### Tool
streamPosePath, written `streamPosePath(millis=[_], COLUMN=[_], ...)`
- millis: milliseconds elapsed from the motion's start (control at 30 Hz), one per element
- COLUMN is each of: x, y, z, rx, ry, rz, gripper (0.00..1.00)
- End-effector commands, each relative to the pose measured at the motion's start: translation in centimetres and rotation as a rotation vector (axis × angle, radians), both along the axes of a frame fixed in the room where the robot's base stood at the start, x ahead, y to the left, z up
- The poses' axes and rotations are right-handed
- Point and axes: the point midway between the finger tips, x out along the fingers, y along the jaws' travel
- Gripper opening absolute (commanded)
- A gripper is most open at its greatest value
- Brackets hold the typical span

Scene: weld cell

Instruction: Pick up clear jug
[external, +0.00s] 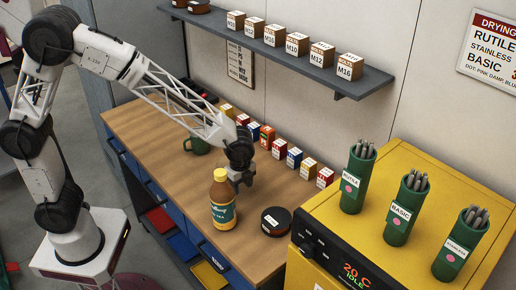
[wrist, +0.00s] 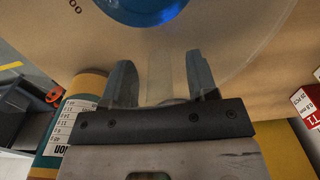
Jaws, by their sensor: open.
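A large clear round thing (wrist: 225,45) with a blue disc (wrist: 150,8) fills the upper wrist view; it looks like the clear jug seen from very close. A pale see-through strip runs down from it between the fingers, perhaps its handle. My gripper (wrist: 162,78) is open, with one finger on each side of this strip. I cannot tell whether they touch it. In the external view my gripper (external: 240,184) is low over the wooden bench, behind an orange bottle; I cannot make out the jug there.
The orange bottle (external: 222,200) with a green label stands just in front of my gripper, and a dark round tin (external: 276,221) to its right. A green mug (external: 197,145) and a row of small boxes (external: 294,158) are behind. A yellow oven (external: 410,180) bounds the right.

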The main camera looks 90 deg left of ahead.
Motion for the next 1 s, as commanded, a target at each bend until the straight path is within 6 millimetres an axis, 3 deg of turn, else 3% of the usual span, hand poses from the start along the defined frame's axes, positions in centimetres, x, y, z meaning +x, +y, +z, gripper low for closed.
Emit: streamPosePath(millis=[267,633,1000], x=[0.00,0.00,0.02], y=[0.00,0.00,0.01], z=[0.03,0.03,0.08], rx=[0.000,0.000,0.001], ry=[0.000,0.000,-0.001], rz=[0.000,0.000,0.000], gripper=[0.53,0.00,0.00])
